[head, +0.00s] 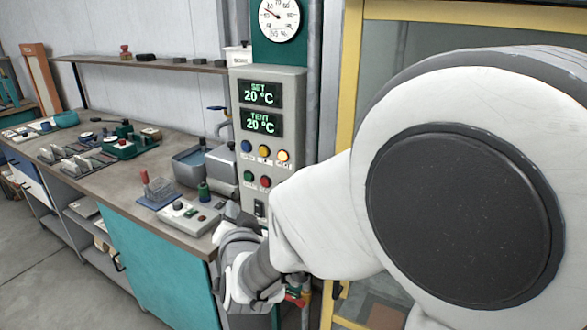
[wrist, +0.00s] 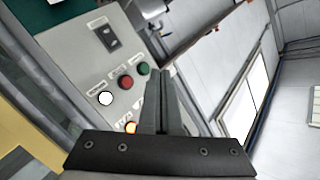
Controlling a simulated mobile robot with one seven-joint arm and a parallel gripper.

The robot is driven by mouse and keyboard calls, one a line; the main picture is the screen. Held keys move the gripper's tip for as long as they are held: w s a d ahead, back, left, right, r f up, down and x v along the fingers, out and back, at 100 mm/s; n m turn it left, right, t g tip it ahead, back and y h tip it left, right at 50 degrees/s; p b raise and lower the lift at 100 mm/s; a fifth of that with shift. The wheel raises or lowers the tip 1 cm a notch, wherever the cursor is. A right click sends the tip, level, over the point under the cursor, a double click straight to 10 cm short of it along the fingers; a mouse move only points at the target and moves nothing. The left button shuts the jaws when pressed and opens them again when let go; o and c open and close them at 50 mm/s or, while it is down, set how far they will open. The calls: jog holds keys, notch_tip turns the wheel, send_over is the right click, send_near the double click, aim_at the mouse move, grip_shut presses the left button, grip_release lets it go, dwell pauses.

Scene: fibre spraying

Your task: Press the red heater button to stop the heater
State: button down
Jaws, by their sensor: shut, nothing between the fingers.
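The red button (head: 265,182) is in the lower row on the grey control panel (head: 292,90), right of a green button (head: 249,176). In the wrist view the red button (wrist: 126,82) is clear, left of the fingers, with the green button (wrist: 143,68) just beyond it. My gripper (wrist: 157,75) is shut and empty, its tips in front of the panel beside the green button; I cannot tell the gap to the panel. In the head view my gripper is low by the bench corner, partly hidden by my arm. Both displays read 20 °C.
A white button (wrist: 105,98) and a black switch (wrist: 107,38) are near the red one. The bench (head: 100,165) holds trays and instruments; a yellow frame (head: 345,60) stands right.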

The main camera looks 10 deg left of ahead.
aim_at(265, 182)
jog(key=shift+w+d+b, duration=0.15)
jog(key=shift+w+d, duration=0.4)
jog(key=shift+w, duration=0.75)
jog(key=shift+w+d+b, duration=0.1)
jog(key=shift+w+d, duration=0.4)
jog(key=shift+w, duration=0.8)
jog(key=shift+w+d+b, duration=0.15)
jog(key=shift+w+d, duration=0.4)
jog(key=shift+w, duration=0.75)
jog(key=shift+w+b, duration=0.15)
jog(key=shift+b, duration=0.15)
jog(key=shift+w+d, duration=0.15)
jog(key=shift+w, duration=0.05)
jog(key=shift+w+d+b, duration=0.15)
jog(key=shift+w+b, duration=0.25)
jog(key=shift+b, duration=0.2)
jog(key=shift+s+a+b, duration=0.25)
jog(key=shift+s+b, duration=0.1)
jog(key=shift+s, duration=0.4)
